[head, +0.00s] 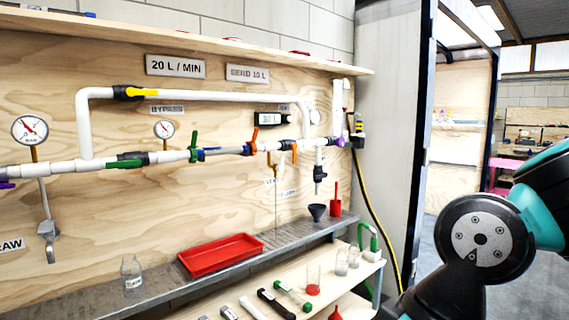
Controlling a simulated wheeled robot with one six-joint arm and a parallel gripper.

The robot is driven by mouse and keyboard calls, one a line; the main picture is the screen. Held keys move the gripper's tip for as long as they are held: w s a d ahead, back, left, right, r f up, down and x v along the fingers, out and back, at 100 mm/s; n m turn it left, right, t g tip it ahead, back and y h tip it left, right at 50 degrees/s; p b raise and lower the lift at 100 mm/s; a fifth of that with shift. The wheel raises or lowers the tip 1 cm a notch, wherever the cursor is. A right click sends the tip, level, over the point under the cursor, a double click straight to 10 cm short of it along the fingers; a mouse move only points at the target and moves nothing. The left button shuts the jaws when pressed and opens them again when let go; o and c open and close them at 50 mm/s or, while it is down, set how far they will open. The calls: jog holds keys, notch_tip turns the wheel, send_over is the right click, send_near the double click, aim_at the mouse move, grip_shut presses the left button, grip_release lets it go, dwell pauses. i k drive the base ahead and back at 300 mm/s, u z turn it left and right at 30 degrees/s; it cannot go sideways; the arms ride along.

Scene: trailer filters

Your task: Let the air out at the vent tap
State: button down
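White piping runs along a plywood wall with several coloured tap handles. A yellow handle (128,93) lies along the upper bypass pipe. On the lower pipe are a flat green handle (125,163), an upright green handle (194,147), an upright red-orange handle (253,141) and an orange handle (294,152). A black tap (319,174) hangs from a short drop pipe at the right. My gripper is out of view; only part of my arm shows at the right.
A red tray (221,254) and a glass bottle (132,274) stand on the grey ledge. A black funnel (317,211) stands further right. Tools and clear cups lie on the lower shelf. A yellow hose (376,220) hangs at the right. A doorway opens beyond.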

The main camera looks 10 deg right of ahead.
aim_at(280, 168)
jog(key=u, duration=0.25)
jog(key=k, duration=0.2)
jog(key=z, duration=1)
jog(key=i, duration=1.4)
jog(key=u, duration=1.15)
jog(key=i, duration=0.5)
jog(key=u, duration=0.55)
